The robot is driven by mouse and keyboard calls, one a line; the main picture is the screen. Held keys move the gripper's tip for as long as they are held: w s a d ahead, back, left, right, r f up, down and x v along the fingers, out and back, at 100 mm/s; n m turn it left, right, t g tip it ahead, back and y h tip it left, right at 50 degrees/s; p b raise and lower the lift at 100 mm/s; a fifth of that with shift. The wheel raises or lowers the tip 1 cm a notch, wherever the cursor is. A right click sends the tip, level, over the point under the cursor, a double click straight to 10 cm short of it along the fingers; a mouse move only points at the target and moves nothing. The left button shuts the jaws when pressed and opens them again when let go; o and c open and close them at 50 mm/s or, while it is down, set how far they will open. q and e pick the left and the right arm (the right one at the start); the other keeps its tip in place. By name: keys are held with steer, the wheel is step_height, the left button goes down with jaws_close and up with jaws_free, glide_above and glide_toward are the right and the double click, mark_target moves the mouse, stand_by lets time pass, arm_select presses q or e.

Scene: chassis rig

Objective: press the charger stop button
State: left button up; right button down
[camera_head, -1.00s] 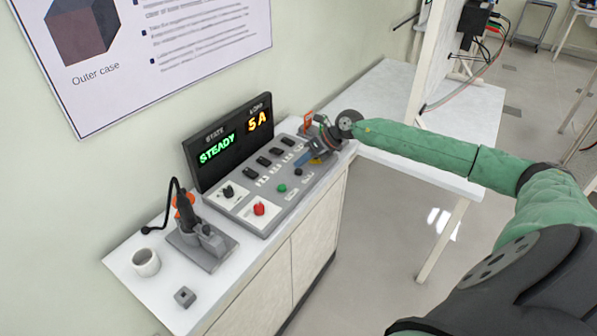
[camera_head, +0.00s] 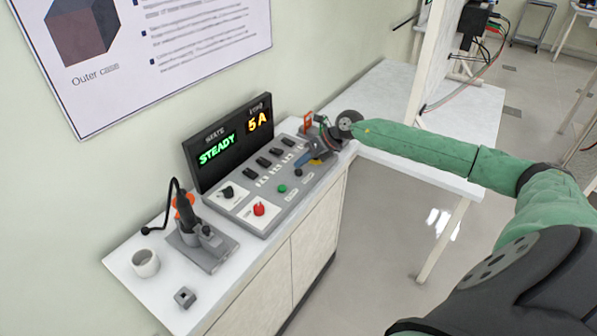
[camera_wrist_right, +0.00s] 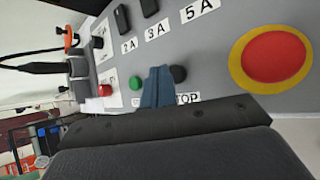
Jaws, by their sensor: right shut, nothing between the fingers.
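The charger panel (camera_head: 262,222) lies on the white counter. Its display (camera_head: 230,140) reads STEADY and 5 A. In the right wrist view the round black stop button (camera_wrist_right: 179,74) sits above a partly covered label ending in "TOP". The green button (camera_wrist_right: 136,82) is to its left; it also shows in the head view (camera_head: 282,188). My right gripper (camera_wrist_right: 158,72) is shut and empty, its blue fingers low over the panel between these two buttons, close beside the black one. I cannot tell whether they touch it. My left gripper is out of view.
A large red button on a yellow ring (camera_wrist_right: 275,57) lies right of the stop button. A red knob (camera_head: 259,208) sits at the panel's front. A grey stand with a black handle (camera_head: 205,245) and a white cup (camera_head: 146,262) stand left of the panel.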

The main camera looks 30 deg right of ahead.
mark_target(302, 171)
stand_by(0.8)
steer(key=shift+f, duration=0.1)
steer(key=shift+f+b, duration=0.3)
steer(key=shift+b, duration=0.1)
steer(key=shift+f+b, duration=0.35)
steer(key=shift+f, duration=0.1)
stand_by(0.7)
steer(key=shift+r, duration=0.9)
steer(key=shift+r+p, duration=0.1)
steer(key=shift+p, duration=0.2)
steer(key=shift+r+p, duration=0.7)
steer(key=shift+r, duration=1.7)
